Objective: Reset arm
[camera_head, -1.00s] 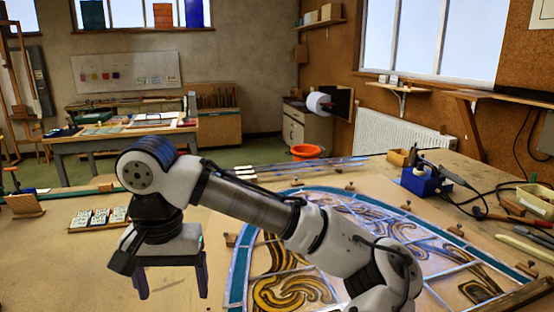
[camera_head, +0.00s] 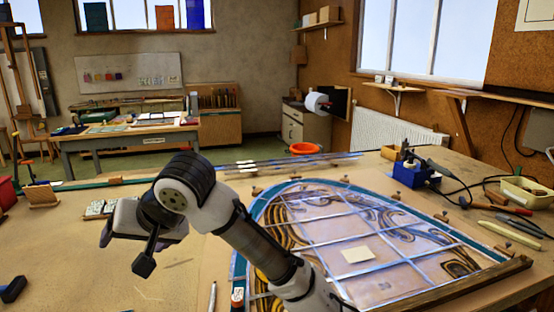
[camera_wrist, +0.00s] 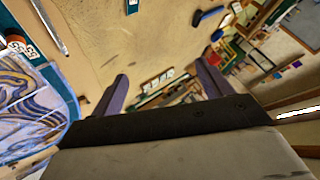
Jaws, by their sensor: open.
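My gripper (camera_wrist: 163,85) is open and empty in the wrist view, its two dark fingers spread apart over the tabletop. In the head view the gripper end (camera_head: 106,234) is held above the bench at left, tilted sideways and partly hidden by my own wrist. The leaded panel (camera_head: 380,275) lies flat on the bench to the right of my gripper, with its lead lines and swirl pattern. A pale rectangular piece (camera_head: 357,254) lies on it. My forearm covers the panel's left part. The panel also shows at the left of the wrist view (camera_wrist: 30,95).
The workbench (camera_head: 60,260) has free room at left. A small rack of tiles (camera_head: 97,209) is partly behind my gripper. A blue tool stand (camera_head: 412,174), hand tools and a cream tray (camera_head: 525,192) lie at right. A dark object (camera_head: 13,289) lies at front left.

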